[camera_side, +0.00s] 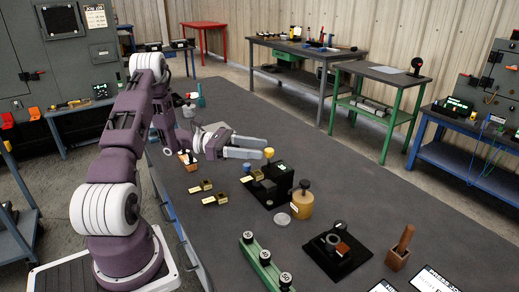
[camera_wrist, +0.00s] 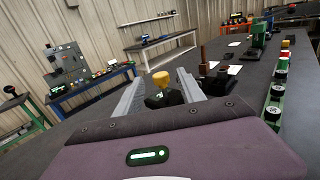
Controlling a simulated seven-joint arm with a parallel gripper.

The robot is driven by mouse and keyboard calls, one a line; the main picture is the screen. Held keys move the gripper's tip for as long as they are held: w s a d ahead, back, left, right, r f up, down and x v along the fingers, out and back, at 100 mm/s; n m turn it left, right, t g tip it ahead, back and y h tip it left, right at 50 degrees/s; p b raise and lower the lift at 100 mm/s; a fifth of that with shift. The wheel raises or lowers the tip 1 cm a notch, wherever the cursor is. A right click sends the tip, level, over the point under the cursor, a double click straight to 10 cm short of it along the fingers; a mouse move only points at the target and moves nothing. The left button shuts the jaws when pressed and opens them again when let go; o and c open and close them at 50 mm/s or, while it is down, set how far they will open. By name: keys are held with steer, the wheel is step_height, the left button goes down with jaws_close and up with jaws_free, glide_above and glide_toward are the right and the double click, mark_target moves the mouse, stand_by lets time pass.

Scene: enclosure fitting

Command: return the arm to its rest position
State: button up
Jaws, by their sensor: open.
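My gripper (camera_side: 258,148) is above the left part of the dark workbench (camera_side: 350,205). Its two pale grey fingers point right in the side view, apart and with nothing between them. In the wrist view my gripper (camera_wrist: 157,80) shows its fingers spread to both sides. A yellow knob (camera_wrist: 161,79) on a dark part appears in the gap beyond them. In the side view the yellow knob (camera_side: 268,153) is just past the fingertips. How far apart they are in depth I cannot tell.
Near the gripper stand a black fixture (camera_side: 280,177), an amber jar (camera_side: 302,205) and brass pieces (camera_side: 215,200). A green rail (camera_side: 263,265), a black plate (camera_side: 345,262) and a wooden holder (camera_side: 398,259) are nearer the camera.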

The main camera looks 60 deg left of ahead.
steer(key=s+d+r+m+g+y, duration=0.1)
steer(key=s+d+r+m+g, duration=0.3)
steer(key=d, duration=0.3)
steer(key=s+d+r+m+g, duration=0.1)
steer(key=d+r+m+g, duration=0.25)
steer(key=d+m, duration=0.3)
steer(key=s+d+r+m+g+y, duration=0.1)
steer(key=s+d+r+m+g, duration=0.3)
steer(key=d, duration=0.3)
steer(key=s+r+m+t+y, duration=0.1)
steer(key=s+m+t+y, duration=0.3)
steer(key=s+m+y, duration=0.6)
steer(key=s+d+m, duration=0.1)
steer(key=s+m, duration=0.1)
steer(key=s, duration=0.2)
steer(key=shift+r+y, duration=0.15)
steer(key=shift+y, duration=0.25)
steer(key=shift+m, duration=0.25)
steer(key=shift+c, duration=0.3)
